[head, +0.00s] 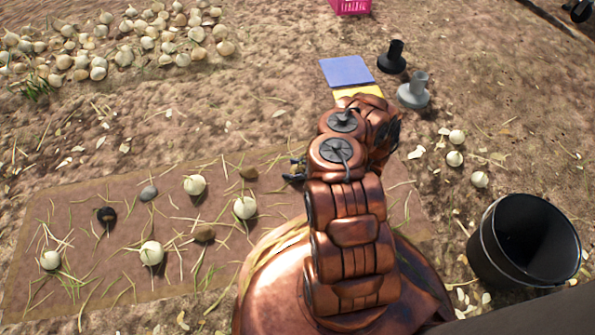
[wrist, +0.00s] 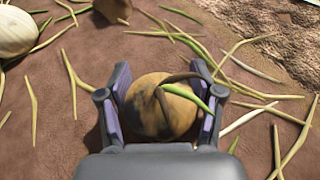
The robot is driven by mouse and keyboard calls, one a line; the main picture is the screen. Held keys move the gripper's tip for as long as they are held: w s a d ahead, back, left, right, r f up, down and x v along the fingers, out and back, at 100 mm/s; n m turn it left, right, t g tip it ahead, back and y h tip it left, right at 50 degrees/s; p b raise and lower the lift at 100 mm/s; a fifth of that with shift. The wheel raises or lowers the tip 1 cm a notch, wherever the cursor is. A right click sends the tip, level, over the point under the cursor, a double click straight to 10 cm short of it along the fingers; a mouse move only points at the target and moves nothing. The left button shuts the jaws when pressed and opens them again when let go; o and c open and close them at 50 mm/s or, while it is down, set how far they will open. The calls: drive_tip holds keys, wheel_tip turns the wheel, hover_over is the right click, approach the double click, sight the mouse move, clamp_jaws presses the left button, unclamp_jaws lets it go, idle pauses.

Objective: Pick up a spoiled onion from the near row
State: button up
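A tan onion with dark patches and a green-brown sprout (wrist: 160,112) sits between the two fingers of my gripper (wrist: 162,92) in the wrist view. The fingers stand on either side of it, close to its skin; firm contact does not show. In the head view my gripper (head: 293,171) is low over the right part of the brown soil bed (head: 85,215), and my arm hides much of what is there. Brown onions lie on the bed at the far row (head: 248,173) and near row (head: 204,233). Pale onions (head: 151,253) lie among them.
A black bucket (head: 527,240) stands at right, near several loose pale onions (head: 455,158). A blue panel (head: 346,70) and a pink crate (head: 350,5) are farther back. An onion pile (head: 150,35) lies at back left.

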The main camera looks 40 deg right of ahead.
drive_tip(key=c, duration=0.7)
drive_tip(key=shift+r, duration=0.1)
